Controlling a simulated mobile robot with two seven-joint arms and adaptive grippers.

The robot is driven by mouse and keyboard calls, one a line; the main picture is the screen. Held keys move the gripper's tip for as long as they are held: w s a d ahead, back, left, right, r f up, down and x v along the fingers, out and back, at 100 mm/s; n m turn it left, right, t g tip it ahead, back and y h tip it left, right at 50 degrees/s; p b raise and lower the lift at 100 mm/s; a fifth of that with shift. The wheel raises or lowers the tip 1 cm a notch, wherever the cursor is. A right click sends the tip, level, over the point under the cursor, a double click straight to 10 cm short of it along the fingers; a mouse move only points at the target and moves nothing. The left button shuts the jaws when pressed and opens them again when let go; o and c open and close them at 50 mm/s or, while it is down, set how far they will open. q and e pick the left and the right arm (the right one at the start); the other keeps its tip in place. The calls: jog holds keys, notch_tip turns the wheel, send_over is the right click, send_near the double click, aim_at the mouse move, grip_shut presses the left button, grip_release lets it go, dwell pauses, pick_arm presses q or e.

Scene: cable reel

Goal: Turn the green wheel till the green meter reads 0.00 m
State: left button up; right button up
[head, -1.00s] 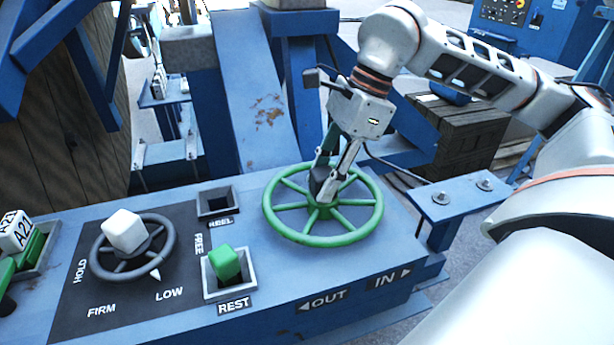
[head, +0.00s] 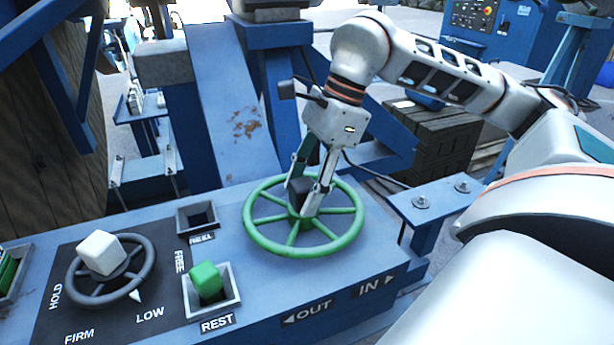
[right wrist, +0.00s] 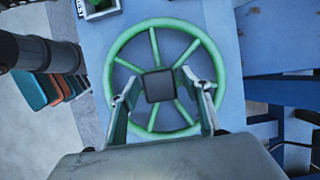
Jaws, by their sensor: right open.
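The green wheel (head: 304,246) lies flat on the blue console, with spokes and a dark hub knob (head: 299,190). My right gripper (head: 302,203) reaches down over the wheel's middle, a finger on either side of the knob. In the right wrist view the right gripper (right wrist: 163,95) is open, its fingers apart from the dark square knob (right wrist: 159,85) and over the green rim (right wrist: 232,75). The labels OUT and IN with arrows are on the console front. I see no meter reading in these views. My left gripper is not in view.
A grey dial wheel with a white block (head: 101,252) stands at the left by HOLD, FIRM, LOW and FREE. A green block (head: 206,279) sits in the REST socket; the REEL socket (head: 198,217) is empty. A blue bracket (head: 440,202) juts out right of the wheel.

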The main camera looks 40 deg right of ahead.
jog(key=v, duration=1.2)
jog(key=shift+a, duration=0.1)
